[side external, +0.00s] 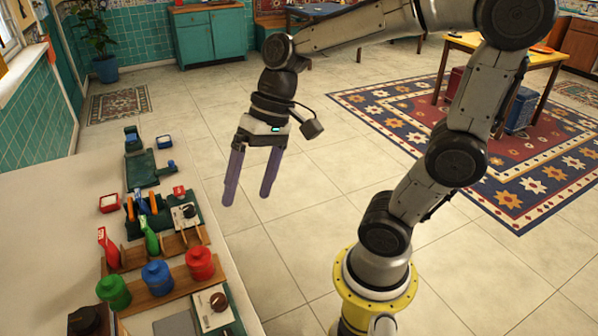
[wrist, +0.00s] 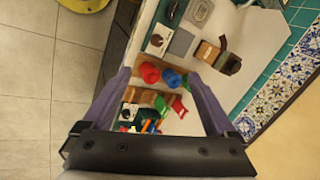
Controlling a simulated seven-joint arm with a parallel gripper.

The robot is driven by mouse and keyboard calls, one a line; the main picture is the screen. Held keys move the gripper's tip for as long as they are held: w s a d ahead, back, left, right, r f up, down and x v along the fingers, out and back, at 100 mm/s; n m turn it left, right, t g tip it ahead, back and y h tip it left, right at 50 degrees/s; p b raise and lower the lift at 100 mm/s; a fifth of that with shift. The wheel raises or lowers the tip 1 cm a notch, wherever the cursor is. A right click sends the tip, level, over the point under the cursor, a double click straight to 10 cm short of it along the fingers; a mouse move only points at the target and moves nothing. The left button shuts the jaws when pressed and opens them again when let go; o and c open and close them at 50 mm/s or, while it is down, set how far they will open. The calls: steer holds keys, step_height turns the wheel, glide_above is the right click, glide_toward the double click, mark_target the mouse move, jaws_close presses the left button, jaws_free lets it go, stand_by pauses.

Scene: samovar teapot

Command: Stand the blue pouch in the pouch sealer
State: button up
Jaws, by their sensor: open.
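My gripper (side external: 247,196) is open and empty, high above the floor to the right of the counter; its purple fingers also show in the wrist view (wrist: 160,74). A small blue upright piece, which looks like the blue pouch (side external: 141,202), stands among orange pieces in a dark green holder on the counter. A red pouch (side external: 108,246) and a green pouch (side external: 151,235) stand upright by a wooden rack (side external: 165,249). A dark green device (side external: 142,168) farther back may be the pouch sealer, but I cannot tell surely. My gripper touches none of these.
Small red (side external: 109,203) and blue (side external: 164,141) trays lie on the counter (side external: 50,230). The counter's left part is clear.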

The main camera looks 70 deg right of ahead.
steer(key=s+d+n+t+h, duration=0.3)
steer(key=s+d+n+h, duration=0.1)
steer(key=s, duration=0.3)
steer(key=shift+d+r+n, duration=0.4)
steer(key=shift+d+n, duration=0.1)
